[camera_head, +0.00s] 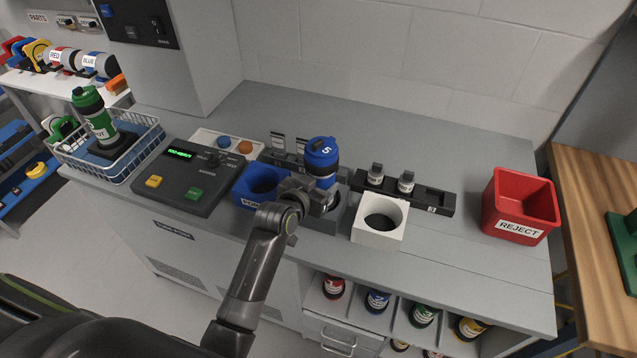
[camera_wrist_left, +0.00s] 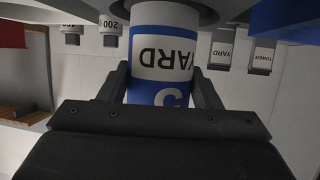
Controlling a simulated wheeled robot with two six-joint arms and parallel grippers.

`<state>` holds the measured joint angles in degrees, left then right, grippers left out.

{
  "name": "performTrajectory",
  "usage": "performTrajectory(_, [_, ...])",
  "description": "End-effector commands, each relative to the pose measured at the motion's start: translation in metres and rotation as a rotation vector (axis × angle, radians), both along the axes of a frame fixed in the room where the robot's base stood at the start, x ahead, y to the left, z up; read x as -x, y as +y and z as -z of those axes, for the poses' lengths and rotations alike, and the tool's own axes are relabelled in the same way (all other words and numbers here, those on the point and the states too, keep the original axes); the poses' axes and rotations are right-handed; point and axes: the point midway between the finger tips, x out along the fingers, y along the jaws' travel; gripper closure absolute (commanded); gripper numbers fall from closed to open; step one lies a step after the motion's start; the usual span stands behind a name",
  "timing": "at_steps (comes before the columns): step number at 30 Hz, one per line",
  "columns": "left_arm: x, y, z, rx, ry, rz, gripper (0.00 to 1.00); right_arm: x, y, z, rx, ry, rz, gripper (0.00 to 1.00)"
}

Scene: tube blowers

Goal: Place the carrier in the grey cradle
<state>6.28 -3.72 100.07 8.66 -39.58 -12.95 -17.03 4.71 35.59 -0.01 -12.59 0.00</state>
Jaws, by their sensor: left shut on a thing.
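The carrier (camera_head: 321,155) is a blue cylinder with a "5" on its cap. It stands upright above or in the grey cradle (camera_head: 320,222); its lower end is hidden, so I cannot tell whether it is seated. In the left wrist view the carrier (camera_wrist_left: 162,62) shows a white band reading "YARD", upside down, between the fingers. My left gripper (camera_head: 322,194) is shut on the carrier's body. My right gripper is not in view.
A blue cradle (camera_head: 245,195) stands left of the grey one and a white cradle (camera_head: 378,234) right of it. Behind the white one is a black rack (camera_head: 431,198) with small weights. A red reject bin (camera_head: 519,207) stands far right. A control panel (camera_head: 178,178) lies left.

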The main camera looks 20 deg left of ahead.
Motion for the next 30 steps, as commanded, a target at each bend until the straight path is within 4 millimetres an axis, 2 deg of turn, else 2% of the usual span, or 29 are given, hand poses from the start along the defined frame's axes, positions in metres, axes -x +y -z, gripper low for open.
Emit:
performTrajectory(12, [-0.0013,-0.0003,0.0021,0.001,-0.010,-0.001,0.72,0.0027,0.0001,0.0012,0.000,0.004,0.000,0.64])
performTrajectory(13, [-0.0002,0.0000,0.0051,0.000,-0.002,0.000,0.40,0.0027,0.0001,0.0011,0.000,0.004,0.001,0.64])
performTrajectory(17, [-0.0001,0.0000,0.0047,0.000,-0.001,0.000,0.23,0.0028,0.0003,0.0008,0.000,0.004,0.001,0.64])
performTrajectory(18, [-0.0001,0.0000,0.0046,0.000,-0.001,0.000,0.20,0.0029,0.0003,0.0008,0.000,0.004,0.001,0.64])
performTrajectory(30, [0.0048,0.0008,0.0007,0.001,-0.002,0.000,0.20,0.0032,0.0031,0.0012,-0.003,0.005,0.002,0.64])
